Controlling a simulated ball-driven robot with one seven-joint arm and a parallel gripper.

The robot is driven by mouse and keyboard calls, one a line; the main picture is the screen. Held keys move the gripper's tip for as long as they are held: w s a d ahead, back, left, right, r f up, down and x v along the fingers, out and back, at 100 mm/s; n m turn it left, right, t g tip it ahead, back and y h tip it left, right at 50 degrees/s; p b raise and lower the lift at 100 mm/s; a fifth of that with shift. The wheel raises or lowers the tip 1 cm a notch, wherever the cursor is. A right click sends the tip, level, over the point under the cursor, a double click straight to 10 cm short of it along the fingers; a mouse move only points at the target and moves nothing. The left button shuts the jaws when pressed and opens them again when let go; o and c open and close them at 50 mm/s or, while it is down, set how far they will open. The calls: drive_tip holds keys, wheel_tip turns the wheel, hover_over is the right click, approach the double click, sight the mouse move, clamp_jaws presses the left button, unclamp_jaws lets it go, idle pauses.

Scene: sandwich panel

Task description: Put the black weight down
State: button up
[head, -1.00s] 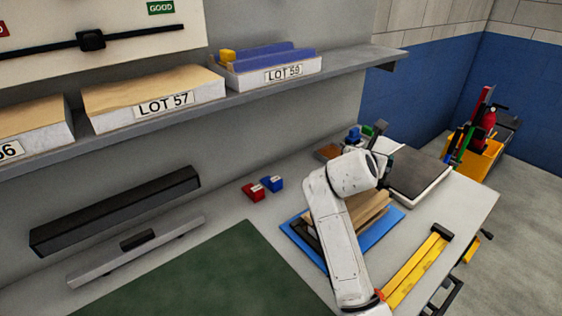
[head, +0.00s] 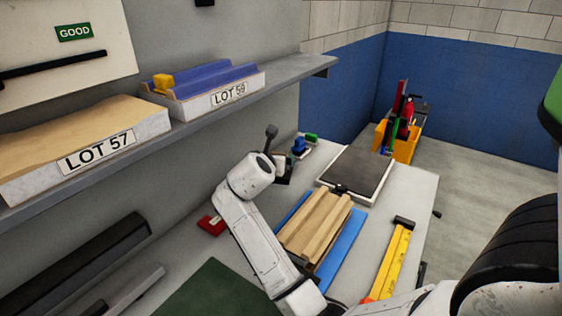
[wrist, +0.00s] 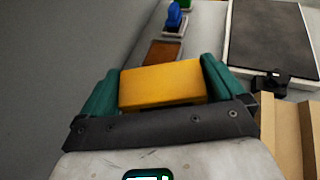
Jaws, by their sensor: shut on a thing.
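My gripper (wrist: 160,88) is shut on a yellow block (wrist: 162,85), which sits between its two teal fingers in the wrist view. No black side of that block shows, so I cannot tell whether it is the black weight. In the head view my gripper (head: 283,166) is over the bench, left of the dark slab, and my wrist hides most of it. A small black piece (head: 341,190) is at the far end of the wooden strips (head: 315,225); it also shows in the wrist view (wrist: 271,82).
The wooden strips lie on a blue mat (head: 345,245). A dark slab (head: 356,170) lies behind them. A red block (head: 211,225) is left of my arm. A yellow tool (head: 391,262) lies at the right edge. The shelf (head: 290,82) overhangs the bench's left side.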

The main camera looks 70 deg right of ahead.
drive_tip(key=w, duration=0.2)
drive_tip(key=w+d+f, duration=0.1)
drive_tip(key=w+f, duration=0.1)
drive_tip(key=w+d+f, duration=0.1)
drive_tip(key=f, duration=0.1)
drive_tip(key=w+f+b, duration=0.1)
drive_tip(key=w+f, duration=0.1)
drive_tip(key=shift+d+f, duration=0.2)
drive_tip(key=shift+d, duration=0.05)
drive_tip(key=shift+w+d+f, duration=0.1)
drive_tip(key=shift+w+f, duration=0.15)
drive_tip(key=shift+f, duration=1.4)
drive_tip(key=shift+f, duration=0.15)
drive_tip(key=o, duration=1.7)
drive_tip(key=shift+s+f, duration=0.15)
drive_tip(key=shift+f, duration=0.1)
drive_tip(key=shift+r, duration=0.1)
